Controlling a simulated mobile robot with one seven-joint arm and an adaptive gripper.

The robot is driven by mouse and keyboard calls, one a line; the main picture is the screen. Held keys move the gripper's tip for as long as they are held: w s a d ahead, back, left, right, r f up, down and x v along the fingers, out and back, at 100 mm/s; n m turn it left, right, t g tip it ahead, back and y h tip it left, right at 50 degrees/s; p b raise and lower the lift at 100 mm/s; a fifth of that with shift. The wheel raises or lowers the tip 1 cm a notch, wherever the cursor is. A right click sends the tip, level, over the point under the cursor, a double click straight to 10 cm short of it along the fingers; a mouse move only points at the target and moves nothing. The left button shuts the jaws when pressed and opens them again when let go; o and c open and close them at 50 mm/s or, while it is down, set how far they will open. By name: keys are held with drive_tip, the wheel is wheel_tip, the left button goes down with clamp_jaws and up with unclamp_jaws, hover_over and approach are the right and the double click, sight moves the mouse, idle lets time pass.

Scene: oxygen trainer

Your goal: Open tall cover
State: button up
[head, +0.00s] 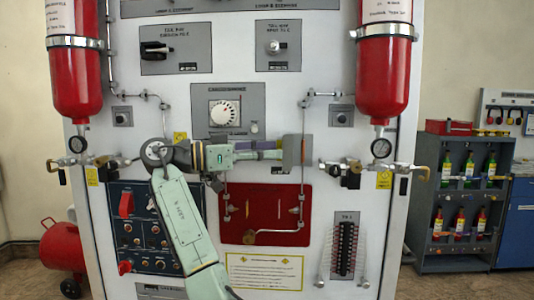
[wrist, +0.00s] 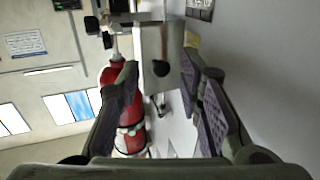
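A tall grey block (head: 297,152), which looks like the tall cover, stands upright on the white panel, right of centre. In the wrist view the cover (wrist: 158,58) is a pale upright face with a dark round spot. My gripper (head: 281,149) reaches in from the left, level with the cover's middle, its fingertips at the cover's left side. In the wrist view my gripper (wrist: 158,64) has its two purple-padded fingers spread, with the cover at or just beyond the tips. I cannot tell whether the fingers touch it. What lies behind the cover is hidden.
A red plate (head: 265,213) with thin pipes sits below the cover. Red cylinders hang at left (head: 75,80) and right (head: 383,75). A gauge (head: 381,147) with brass fittings is right of the cover. A dial (head: 224,112) is above my gripper.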

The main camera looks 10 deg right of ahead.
drive_tip(key=a, duration=1.2)
drive_tip(key=shift+s, duration=0.35)
